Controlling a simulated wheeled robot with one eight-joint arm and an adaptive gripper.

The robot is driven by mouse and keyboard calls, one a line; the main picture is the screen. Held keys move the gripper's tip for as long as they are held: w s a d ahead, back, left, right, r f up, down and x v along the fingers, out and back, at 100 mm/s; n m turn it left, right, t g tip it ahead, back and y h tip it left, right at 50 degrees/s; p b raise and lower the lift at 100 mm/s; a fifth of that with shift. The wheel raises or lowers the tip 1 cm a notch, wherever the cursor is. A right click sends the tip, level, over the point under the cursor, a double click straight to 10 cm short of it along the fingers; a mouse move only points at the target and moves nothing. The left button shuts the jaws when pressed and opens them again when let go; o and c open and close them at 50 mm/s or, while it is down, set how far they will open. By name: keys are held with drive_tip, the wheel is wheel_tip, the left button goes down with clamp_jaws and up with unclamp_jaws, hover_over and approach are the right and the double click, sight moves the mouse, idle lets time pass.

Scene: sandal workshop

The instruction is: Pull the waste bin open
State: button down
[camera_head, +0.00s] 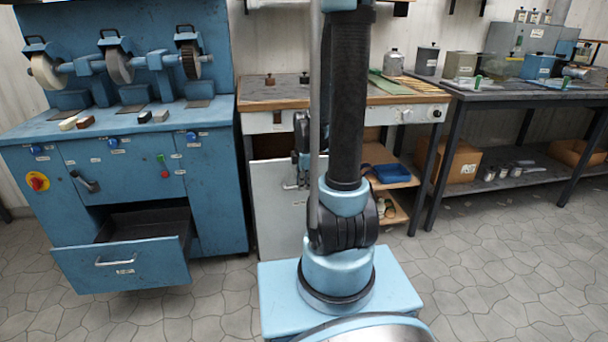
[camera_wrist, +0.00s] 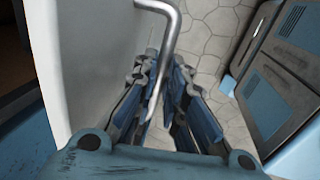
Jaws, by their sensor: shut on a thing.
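A pale grey-white front panel (camera_head: 275,212) stands below the wooden-topped bench, with a metal bar handle (camera_wrist: 168,42) on it; I take it for the waste bin's front. In the wrist view the panel (camera_wrist: 95,65) fills the left side, and a dark gap shows beyond its edge. My gripper (camera_wrist: 158,78) is shut on the handle, its fingers on either side of the bar. In the head view my gripper (camera_head: 301,168) is at the panel's upper right, partly hidden by my arm. The inside of the bin is not visible.
Left, a blue grinding cabinet (camera_head: 220,185) has its lower drawer (camera_head: 125,267) pulled out. A wooden-topped bench (camera_head: 270,95) stands above the panel, with a blue tray (camera_head: 391,173) on a shelf at right. A dark table (camera_head: 520,93) is further right. Tiled floor (camera_head: 510,260) is clear at front right.

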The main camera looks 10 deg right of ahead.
drive_tip(key=shift+s+a, duration=0.2)
drive_tip(key=shift+s, duration=2.35)
drive_tip(key=c, duration=1.7)
unclamp_jaws()
drive_tip(key=shift+o, duration=0.2)
drive_tip(key=shift+d, duration=0.1)
drive_tip(key=shift+r, duration=0.1)
wheel_tip(320, 180, up, 12)
drive_tip(key=s, duration=0.2)
drive_tip(key=shift+f, duration=0.25)
